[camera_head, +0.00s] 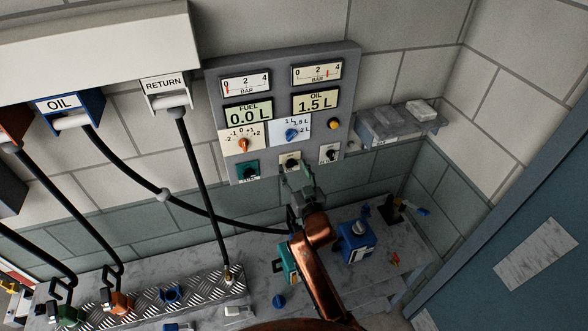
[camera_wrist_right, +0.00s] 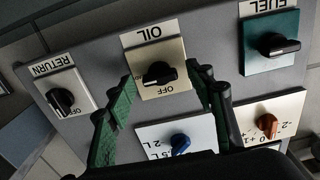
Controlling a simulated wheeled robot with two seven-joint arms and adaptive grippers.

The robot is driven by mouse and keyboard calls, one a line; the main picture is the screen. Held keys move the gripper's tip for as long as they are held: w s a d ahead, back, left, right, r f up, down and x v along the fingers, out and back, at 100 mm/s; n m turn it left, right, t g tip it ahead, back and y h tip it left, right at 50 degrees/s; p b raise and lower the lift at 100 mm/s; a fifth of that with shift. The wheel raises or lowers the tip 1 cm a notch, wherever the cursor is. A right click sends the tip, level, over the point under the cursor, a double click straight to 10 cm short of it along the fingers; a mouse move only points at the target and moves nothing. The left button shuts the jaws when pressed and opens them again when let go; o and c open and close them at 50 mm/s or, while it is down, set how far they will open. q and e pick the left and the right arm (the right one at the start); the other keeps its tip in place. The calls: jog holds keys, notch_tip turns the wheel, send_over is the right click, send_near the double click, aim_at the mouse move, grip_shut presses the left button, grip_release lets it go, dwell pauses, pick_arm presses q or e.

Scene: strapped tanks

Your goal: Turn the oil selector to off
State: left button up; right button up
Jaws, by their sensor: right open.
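The oil selector (camera_wrist_right: 158,73) is a black knob on a cream plate marked OIL, with OFF printed beside it. In the right wrist view its handle lies roughly crosswise; which end points is hard to tell. In the head view the oil selector (camera_head: 290,161) is on the lower middle of the grey panel (camera_head: 335,73), just beyond my right gripper (camera_head: 298,178). My right gripper is open, its green-padded fingers on either side of the knob in the right wrist view. Contact with the knob cannot be seen. My left gripper is not in view.
The teal fuel selector (camera_wrist_right: 271,44) and the return selector (camera_wrist_right: 64,100) flank the oil one. An orange knob (camera_head: 243,145) and a blue knob (camera_head: 291,134) sit above it. Black hoses (camera_head: 200,180) hang left of the panel. A blue can (camera_head: 357,244) stands on the counter below.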

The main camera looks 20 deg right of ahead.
jog(key=shift+c, duration=0.6)
jog(key=c, duration=1)
jog(key=shift+c, duration=0.2)
jog(key=shift+n, duration=0.4)
jog(key=n+p, duration=0.1)
jog(key=n, duration=0.1)
jog(key=shift+n, duration=0.4)
jog(key=n+p, duration=0.1)
jog(key=n, duration=0.3)
jog(key=shift+r+n+p, duration=0.1)
jog(key=shift+n+p, duration=0.2)
jog(key=shift+p, duration=0.1)
jog(key=n+p, duration=0.1)
jog(key=n, duration=0.4)
jog(key=n+p, duration=0.1)
jog(key=n, duration=0.3)
jog(key=shift+n, duration=0.3)
